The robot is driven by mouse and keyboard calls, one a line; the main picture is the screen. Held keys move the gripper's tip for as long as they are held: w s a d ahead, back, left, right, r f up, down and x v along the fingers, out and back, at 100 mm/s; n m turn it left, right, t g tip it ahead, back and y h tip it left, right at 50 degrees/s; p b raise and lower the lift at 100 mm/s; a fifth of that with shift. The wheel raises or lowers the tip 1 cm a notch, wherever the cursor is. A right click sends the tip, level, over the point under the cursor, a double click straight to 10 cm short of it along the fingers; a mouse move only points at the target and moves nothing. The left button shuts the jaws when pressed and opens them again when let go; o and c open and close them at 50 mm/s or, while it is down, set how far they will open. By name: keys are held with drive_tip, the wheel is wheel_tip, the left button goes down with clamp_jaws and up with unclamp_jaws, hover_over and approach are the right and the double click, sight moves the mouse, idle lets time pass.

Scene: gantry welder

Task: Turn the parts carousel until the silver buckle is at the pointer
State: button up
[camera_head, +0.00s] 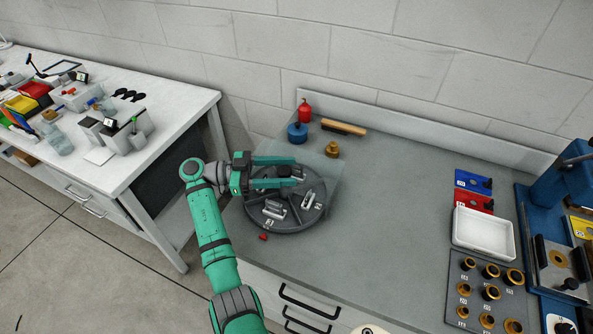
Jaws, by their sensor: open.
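The parts carousel (291,217) is a dark grey round turntable with raised dividers, on the grey bench top. A silver part (273,209) lies in its front left compartment, and another silver, block-like part (311,199) lies at its right. I cannot tell for sure which of them is the silver buckle. A small red marker (263,237) sits on the bench by the carousel's front left edge and looks like the pointer. My gripper (308,171) is open, its two green fingers pointing right over the carousel's back part. The fingers hide some of the back compartments; contact cannot be told.
Behind the carousel stand a blue container (297,134), a red bottle (304,112), a brass weight (332,150) and a wooden-handled brush (343,128). A white tray (485,246) and a board of brass rings (470,301) are at the right. The bench middle is clear.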

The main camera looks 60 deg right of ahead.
drive_tip(key=v, duration=0.6)
drive_tip(key=shift+w+a, duration=0.15)
drive_tip(key=shift+w, duration=0.1)
